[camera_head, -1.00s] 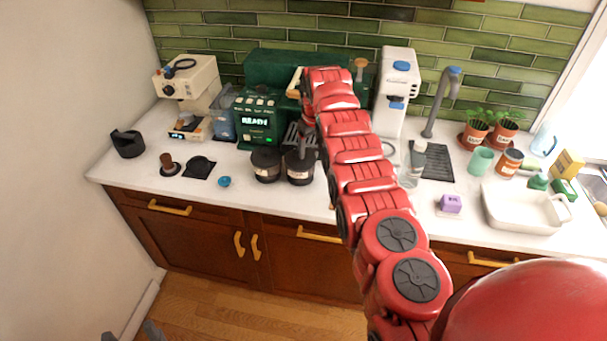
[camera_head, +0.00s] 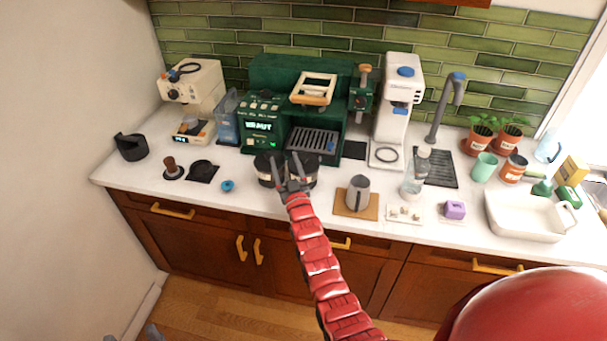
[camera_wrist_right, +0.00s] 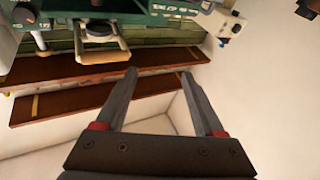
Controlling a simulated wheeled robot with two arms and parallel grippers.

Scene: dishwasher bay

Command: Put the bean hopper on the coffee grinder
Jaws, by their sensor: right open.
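The coffee grinder (camera_head: 196,90) is the cream machine at the back left in the head view, with a black ring on its top. The bean hopper appears to be the bluish translucent container (camera_head: 228,118) standing on the counter just right of the grinder. My right gripper (camera_head: 291,184) is over the counter's front part, by two dark canisters and apart from the hopper. In the right wrist view my right gripper (camera_wrist_right: 160,73) is open with nothing between its fingers. Grey tips at the head view's bottom left look like my left gripper (camera_head: 131,336); its opening is unclear.
A green espresso machine (camera_head: 262,128) stands right of the hopper. Dark canisters (camera_head: 266,170) stand before it. A scale (camera_head: 190,131) is in front of the grinder; a tamper (camera_head: 172,168) and black mat (camera_head: 203,171) lie nearer. A grey pitcher (camera_head: 359,192) stands to the right.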

